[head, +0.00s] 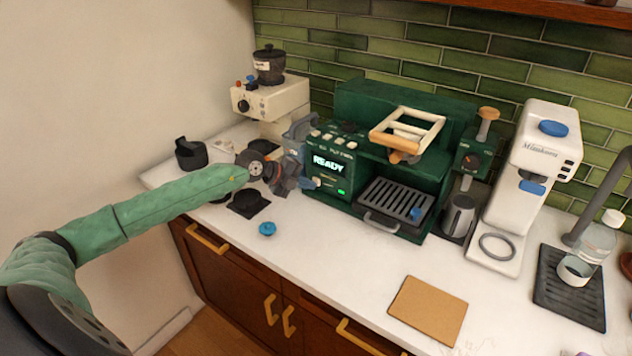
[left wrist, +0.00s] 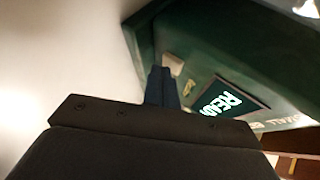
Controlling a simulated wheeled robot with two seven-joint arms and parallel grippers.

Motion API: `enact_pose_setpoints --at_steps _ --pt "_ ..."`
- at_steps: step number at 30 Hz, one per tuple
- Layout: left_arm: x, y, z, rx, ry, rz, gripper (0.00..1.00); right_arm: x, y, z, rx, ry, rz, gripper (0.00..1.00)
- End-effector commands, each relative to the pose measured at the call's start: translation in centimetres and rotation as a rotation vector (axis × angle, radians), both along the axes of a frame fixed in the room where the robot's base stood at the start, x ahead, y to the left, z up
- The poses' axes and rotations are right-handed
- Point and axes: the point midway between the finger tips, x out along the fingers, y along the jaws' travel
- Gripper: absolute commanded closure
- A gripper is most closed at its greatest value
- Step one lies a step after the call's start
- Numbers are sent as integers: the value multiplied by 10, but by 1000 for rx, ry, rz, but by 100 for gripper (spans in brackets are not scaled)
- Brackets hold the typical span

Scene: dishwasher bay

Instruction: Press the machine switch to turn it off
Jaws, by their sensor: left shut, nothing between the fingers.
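The green coffee machine (head: 395,100) stands against the tiled wall. Its lit screen (head: 334,164) reads READY, and a small green light glows below it. A small pale switch (head: 317,182) sits low on the left of its front. My left gripper (head: 306,184) is shut and empty, its tips right by this switch. In the left wrist view the closed fingers (left wrist: 162,86) point at the machine's front, with a pale piece, seemingly the switch (left wrist: 173,63), just beyond the tips. I cannot tell whether they touch. My right gripper is out of view.
A cream grinder (head: 270,98) stands left of the machine, with a blue-grey jug (head: 300,132) between them. A blue knob-like piece (head: 267,229) lies on the counter. A white grinder (head: 530,150) stands right. The counter in front of the machine is mostly clear.

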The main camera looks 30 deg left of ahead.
Motion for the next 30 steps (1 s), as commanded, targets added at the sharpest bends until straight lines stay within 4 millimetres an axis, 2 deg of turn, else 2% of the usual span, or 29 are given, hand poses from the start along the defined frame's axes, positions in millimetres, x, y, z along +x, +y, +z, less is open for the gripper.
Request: enact_pose_setpoints --at_steps 20,30 --pt "3 0 1 0 -1 0 100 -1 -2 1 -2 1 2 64" --pt "-7 1 2 1 -2 0 100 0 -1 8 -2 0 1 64"
